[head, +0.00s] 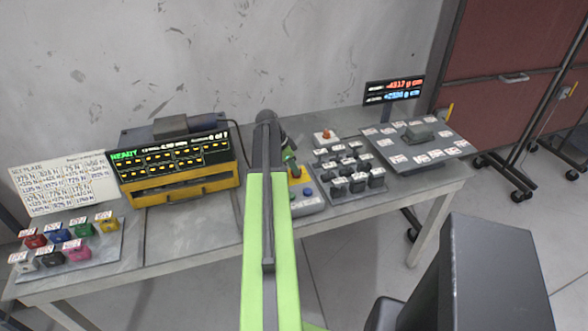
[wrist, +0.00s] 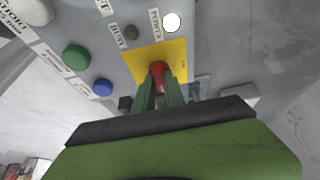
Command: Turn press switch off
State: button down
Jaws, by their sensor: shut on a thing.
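The press switch is a red knob (wrist: 157,68) on a yellow plate (wrist: 178,50), set in a grey control panel (wrist: 118,14). In the wrist view, my gripper (wrist: 161,88) has its green fingers closed around the knob, hiding part of it. A white lit lamp (wrist: 171,22) sits by the POWER label, and a dark lamp (wrist: 131,33) sits by the BUSY label. In the head view, my gripper (head: 290,166) is at the panel (head: 309,204) on the table, and my green arm hides part of it.
A green button (wrist: 75,57) and a blue button (wrist: 103,87) are close beside the yellow plate. On the table (head: 180,225), a yellow-framed display unit (head: 190,188) stands left of my arm. Several dark blocks (head: 357,184) and a small readout screen (head: 395,90) are on the right.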

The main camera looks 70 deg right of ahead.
jog(key=shift+s+n, duration=0.25)
jog(key=shift+n, duration=0.05)
jog(key=n, duration=0.2)
jog(key=n+t+h, duration=0.1)
jog(key=shift+s+r+n, duration=0.1)
jog(key=shift+s+n, duration=0.1)
jog(key=shift+n, duration=0.2)
jog(key=n+t, duration=0.2)
jog(key=n, duration=0.2)
jog(key=shift+s+h, duration=0.1)
jog(key=shift+h, duration=0.2)
jog(key=n+t, duration=0.1)
jog(key=n, duration=0.4)
jog(key=shift+s+d+t, duration=0.1)
jog(key=shift+d+t, duration=0.05)
jog(key=shift+t, duration=0.25)
jog(key=shift+d+n+t+y, duration=0.1)
jog(key=shift+n+t+y, duration=0.25)
jog(key=shift+n, duration=0.75)
jog(key=shift+n+t+y, duration=0.15)
jog(key=shift+n+t, duration=0.3)
jog(key=shift+n, duration=0.65)
jog(key=c, duration=1.4)
grip_release()
